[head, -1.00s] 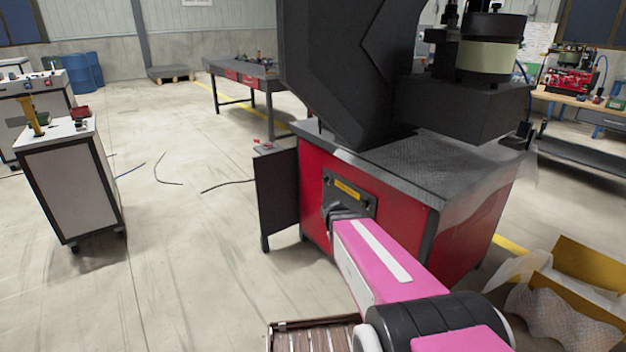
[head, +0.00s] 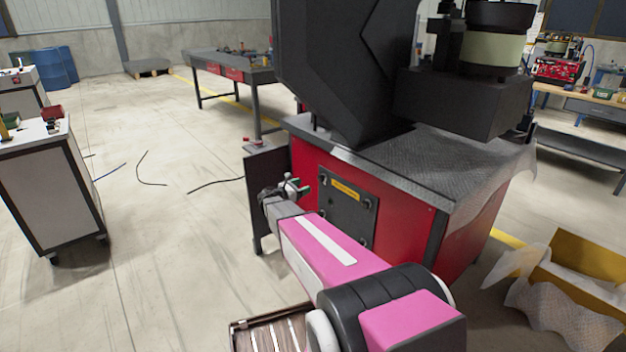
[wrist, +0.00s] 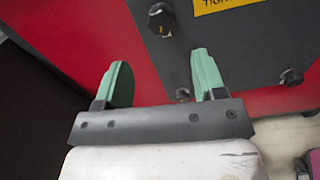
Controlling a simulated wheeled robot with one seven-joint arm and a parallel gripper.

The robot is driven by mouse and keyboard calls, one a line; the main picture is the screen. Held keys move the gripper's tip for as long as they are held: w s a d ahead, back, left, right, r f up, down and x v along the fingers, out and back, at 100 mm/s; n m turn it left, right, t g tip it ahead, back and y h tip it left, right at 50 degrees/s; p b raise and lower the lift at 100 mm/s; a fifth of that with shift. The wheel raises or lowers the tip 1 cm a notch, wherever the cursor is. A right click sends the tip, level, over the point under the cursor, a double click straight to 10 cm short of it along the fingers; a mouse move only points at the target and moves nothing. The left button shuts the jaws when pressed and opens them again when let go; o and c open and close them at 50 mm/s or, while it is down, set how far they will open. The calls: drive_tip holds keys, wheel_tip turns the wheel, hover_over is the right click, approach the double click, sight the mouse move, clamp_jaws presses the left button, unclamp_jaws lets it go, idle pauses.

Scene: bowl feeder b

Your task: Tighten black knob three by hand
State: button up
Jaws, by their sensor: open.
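A dark panel (head: 348,215) with a yellow label (head: 345,189) is on the red front of the machine and carries small black knobs. In the wrist view I see a larger black knob (wrist: 160,17) at the top, a knob (wrist: 183,94) low near the right finger, and a knob (wrist: 290,77) at the right. No numbers show, so I cannot tell which is knob three. My gripper (head: 296,187) is left of the panel in the head view. In the wrist view my gripper (wrist: 157,72) is open, its green fingers empty and apart from the knobs.
A dark open door (head: 266,200) stands at the machine's left edge, close behind my gripper. A metal top (head: 440,165) covers the machine. A yellow box (head: 585,255) with wrapping lies at the right. A white cart (head: 50,190) is at the left. Floor between cart and machine is mostly clear.

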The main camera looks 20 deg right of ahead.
sight(319, 179)
drive_tip(key=x, duration=1)
drive_tip(key=shift+d+f, duration=0.1)
drive_tip(key=shift+d, duration=0.1)
drive_tip(key=shift+c, duration=0.3)
drive_tip(key=c, duration=0.9)
